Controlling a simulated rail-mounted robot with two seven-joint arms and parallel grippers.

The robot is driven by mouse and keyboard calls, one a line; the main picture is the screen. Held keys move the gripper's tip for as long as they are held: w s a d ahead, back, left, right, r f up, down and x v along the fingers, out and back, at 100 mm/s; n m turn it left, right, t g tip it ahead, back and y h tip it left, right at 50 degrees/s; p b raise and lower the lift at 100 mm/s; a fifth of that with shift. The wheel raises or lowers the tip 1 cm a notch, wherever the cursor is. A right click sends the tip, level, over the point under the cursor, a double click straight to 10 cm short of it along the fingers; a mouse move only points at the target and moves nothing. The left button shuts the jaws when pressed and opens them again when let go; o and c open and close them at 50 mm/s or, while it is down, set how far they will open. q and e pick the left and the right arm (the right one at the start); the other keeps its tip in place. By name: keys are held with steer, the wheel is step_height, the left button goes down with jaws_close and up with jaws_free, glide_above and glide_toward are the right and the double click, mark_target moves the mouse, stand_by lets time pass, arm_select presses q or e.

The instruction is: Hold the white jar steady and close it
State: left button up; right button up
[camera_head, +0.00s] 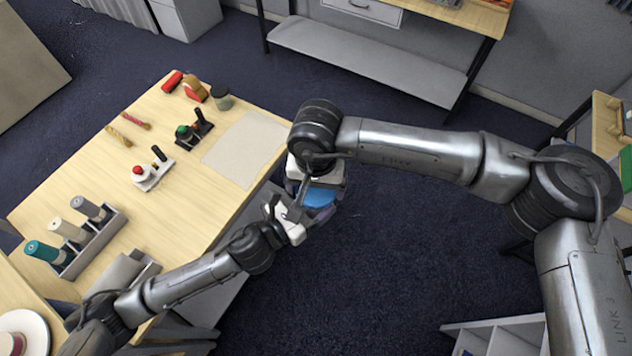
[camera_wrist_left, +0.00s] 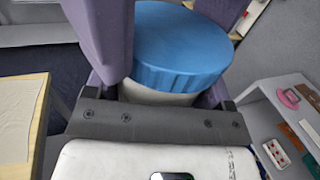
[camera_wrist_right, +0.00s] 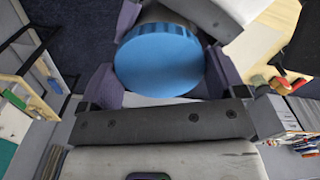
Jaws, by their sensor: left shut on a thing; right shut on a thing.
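The white jar (camera_wrist_left: 155,96) shows in the left wrist view between the purple fingers of my left gripper (camera_head: 301,212), which is shut on its body. The blue ribbed lid (camera_wrist_left: 180,45) sits on the jar's top; from this view I cannot tell whether it is fully tight. In the right wrist view the lid (camera_wrist_right: 160,62) lies between the purple fingers of my right gripper (camera_wrist_right: 165,68), which is shut on it. In the head view the lid (camera_head: 317,197) is partly hidden by both hands, held in the air beyond the table's right edge.
The wooden table (camera_head: 130,205) carries a grey rack (camera_head: 92,240) with several cylinders, small devices with red and green buttons, drill bits and a pale mat (camera_head: 245,148). A shelf desk (camera_head: 370,62) stands behind. Open dark floor (camera_head: 380,260) lies below the hands.

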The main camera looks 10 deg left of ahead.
steer(key=m, duration=2.2)
steer(key=shift+f, duration=0.1)
steer(key=m, duration=0.7)
steer(key=o, duration=0.7)
